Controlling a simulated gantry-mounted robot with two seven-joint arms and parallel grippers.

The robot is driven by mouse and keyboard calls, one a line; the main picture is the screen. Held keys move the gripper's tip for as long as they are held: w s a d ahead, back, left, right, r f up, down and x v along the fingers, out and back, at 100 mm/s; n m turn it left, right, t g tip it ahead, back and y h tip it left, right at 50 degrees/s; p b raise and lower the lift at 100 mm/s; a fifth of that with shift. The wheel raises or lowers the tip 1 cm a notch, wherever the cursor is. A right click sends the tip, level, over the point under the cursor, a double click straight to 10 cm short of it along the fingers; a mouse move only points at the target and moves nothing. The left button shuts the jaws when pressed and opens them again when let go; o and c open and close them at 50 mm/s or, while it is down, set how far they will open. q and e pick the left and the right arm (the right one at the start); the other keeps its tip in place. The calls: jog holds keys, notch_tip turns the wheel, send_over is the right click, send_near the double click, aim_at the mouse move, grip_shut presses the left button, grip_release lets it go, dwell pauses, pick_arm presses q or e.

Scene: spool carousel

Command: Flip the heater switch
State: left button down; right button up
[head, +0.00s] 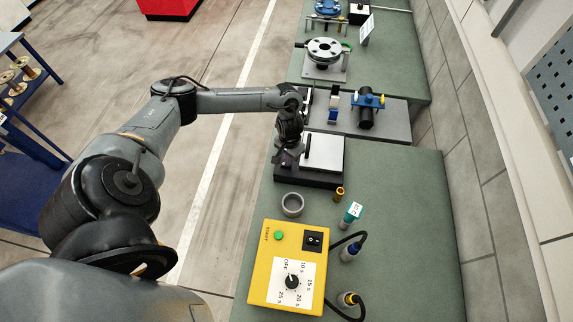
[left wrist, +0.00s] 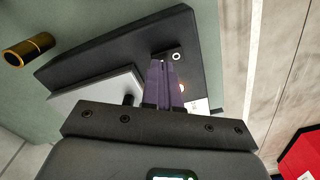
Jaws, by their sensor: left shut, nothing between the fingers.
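A black-based unit with a pale flat plate (head: 325,152), which looks like the heater, sits on the green bench. In the left wrist view its black base (left wrist: 110,50) shows a small round light-coloured fitting (left wrist: 176,56) and a small glowing spot beside the fingers. I cannot make out the heater's switch clearly; the fingers may cover it. My left gripper (head: 284,160) is at the left edge of this unit, pointing down. Its fingers (left wrist: 163,62) are together and empty, over the black base; contact cannot be told. My right gripper is in neither view.
A yellow control box (head: 258,285) with a dial, green button and black rocker switch (head: 312,240) stands nearer. A grey cup (head: 292,204), a brass cylinder (head: 339,193) and a teal-topped bottle (head: 352,213) stand between. A blue-and-black fixture (head: 367,108) lies beyond.

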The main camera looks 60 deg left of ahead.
pick_arm(q)
jog(key=shift+f+b, duration=0.35)
jog(key=shift+f, duration=0.55)
dwell(0.3)
notch_tip(320, 180, up, 2)
jog(key=p, duration=0.3)
jog(key=shift+r, duration=0.15)
notch_tip(320, 180, up, 5)
jog(key=p, duration=0.6)
jog(key=shift+f, duration=0.2)
